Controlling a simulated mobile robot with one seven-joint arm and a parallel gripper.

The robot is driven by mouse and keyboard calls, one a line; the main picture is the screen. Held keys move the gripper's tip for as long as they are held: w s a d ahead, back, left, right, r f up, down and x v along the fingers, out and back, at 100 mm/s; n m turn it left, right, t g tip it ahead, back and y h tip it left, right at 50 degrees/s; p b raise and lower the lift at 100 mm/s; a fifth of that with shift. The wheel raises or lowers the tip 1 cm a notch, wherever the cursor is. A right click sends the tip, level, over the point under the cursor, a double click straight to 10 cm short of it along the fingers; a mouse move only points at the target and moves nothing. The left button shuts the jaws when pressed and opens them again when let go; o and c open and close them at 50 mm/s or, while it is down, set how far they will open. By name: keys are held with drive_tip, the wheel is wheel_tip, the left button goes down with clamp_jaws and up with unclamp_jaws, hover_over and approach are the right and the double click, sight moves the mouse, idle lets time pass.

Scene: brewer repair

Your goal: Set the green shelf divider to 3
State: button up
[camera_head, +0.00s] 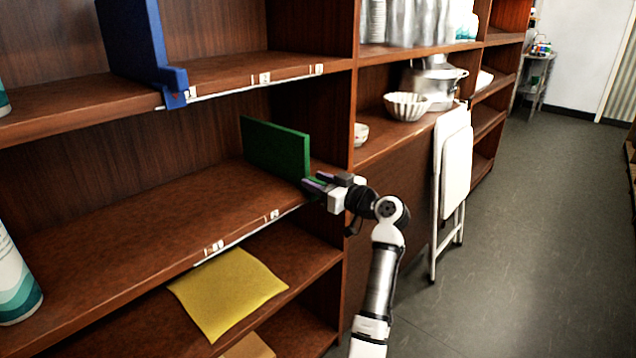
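The green shelf divider (275,148) stands upright on the middle shelf (150,215), toward that shelf's right end. My gripper (312,184) is at the divider's front lower corner, reaching in from the right. Its dark fingers meet or overlap the divider's front end, and whether they are closed on it cannot be made out. A white label strip (245,234) runs along the shelf's front edge, with small markers whose numbers are too small to read. The strip's right end, by the divider's foot, is hidden by my gripper.
A blue divider (135,40) stands on the upper shelf. A yellow cloth (228,292) lies on the lower shelf. A white and teal container (14,280) is at left. A folded white chair (452,175) leans at right. The middle shelf left of the divider is mostly clear.

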drive_tip(key=b+v, duration=0.1)
drive_tip(key=v, duration=1.3)
drive_tip(key=shift+a, duration=0.1)
